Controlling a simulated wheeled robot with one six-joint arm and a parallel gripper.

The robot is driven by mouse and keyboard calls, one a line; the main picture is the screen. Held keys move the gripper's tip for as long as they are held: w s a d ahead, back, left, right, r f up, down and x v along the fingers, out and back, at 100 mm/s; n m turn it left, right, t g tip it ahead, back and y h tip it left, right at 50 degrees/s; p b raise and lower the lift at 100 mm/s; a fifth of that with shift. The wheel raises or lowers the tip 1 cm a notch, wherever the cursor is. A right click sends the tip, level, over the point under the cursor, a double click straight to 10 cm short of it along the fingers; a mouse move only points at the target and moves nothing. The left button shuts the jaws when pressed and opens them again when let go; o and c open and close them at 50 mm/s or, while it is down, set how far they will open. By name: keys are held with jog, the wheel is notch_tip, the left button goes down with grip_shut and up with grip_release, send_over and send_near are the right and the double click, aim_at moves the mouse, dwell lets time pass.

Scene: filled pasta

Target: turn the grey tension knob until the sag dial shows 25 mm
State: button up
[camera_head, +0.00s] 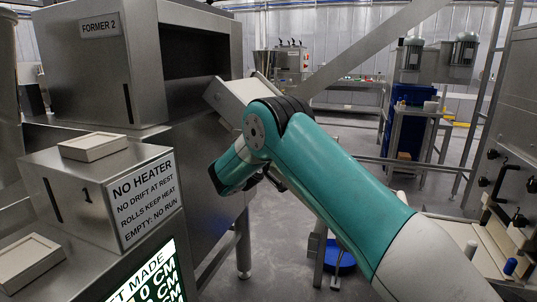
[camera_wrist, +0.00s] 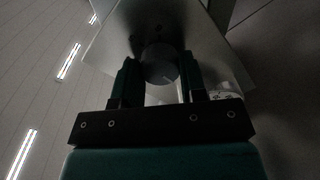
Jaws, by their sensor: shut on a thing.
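The grey tension knob (camera_wrist: 160,66) shows in the wrist view as a dark round knob on a grey metal plate (camera_wrist: 108,44). My gripper (camera_wrist: 160,82) is shut on it, with one dark finger on each side. A pale pointer line shows on the knob's face. A sliver of a white marked dial (camera_wrist: 225,96) shows beside the right finger; it is mostly hidden and I cannot read it. In the head view my teal arm hides the gripper and the knob.
A steel machine labelled FORMER 2 (camera_head: 100,26) stands at the left, with a NO HEATER sign box (camera_head: 143,196) and a lit green text screen (camera_head: 150,282) before it. A slanted grey bar (camera_head: 375,42) crosses above my arm. A blue bin (camera_head: 340,258) is on the floor.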

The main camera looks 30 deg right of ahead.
dwell(0.4)
jog(key=o, duration=0.9)
jog(key=shift+a, duration=0.1)
jog(key=b+v, duration=0.4)
jog(key=v, duration=1.3)
jog(key=shift+s+a, duration=0.1)
jog(key=shift+a, duration=0.1)
